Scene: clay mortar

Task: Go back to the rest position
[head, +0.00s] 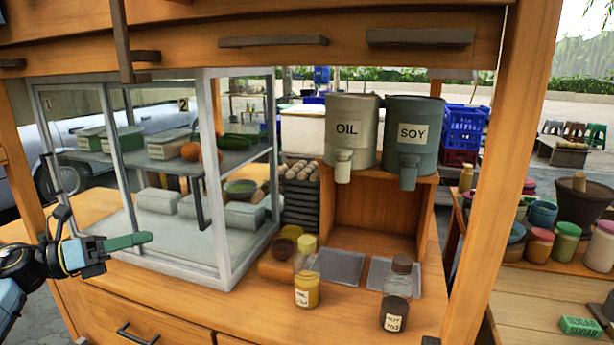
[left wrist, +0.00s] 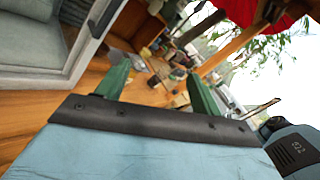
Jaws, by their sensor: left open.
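My left gripper (head: 128,241) comes in at the left edge of the head view, its green fingers pointing right, in front of the glass display case (head: 222,285). In the left wrist view the two green fingers of my left gripper (left wrist: 158,72) stand apart with nothing between them. The gripper is open and empty. The clay mortar (head: 584,208) stands upright on the right-hand side counter with a pestle (head: 579,181) in it, far from my left gripper. My right gripper is not in view.
An oil bottle (head: 307,288) and a dark soy bottle (head: 396,300) stand on the wooden counter (head: 345,318). OIL (head: 351,150) and SOY (head: 412,160) dispensers stand on a wooden shelf. Several jars crowd the right counter, with a green sugar packet (head: 581,326) nearby.

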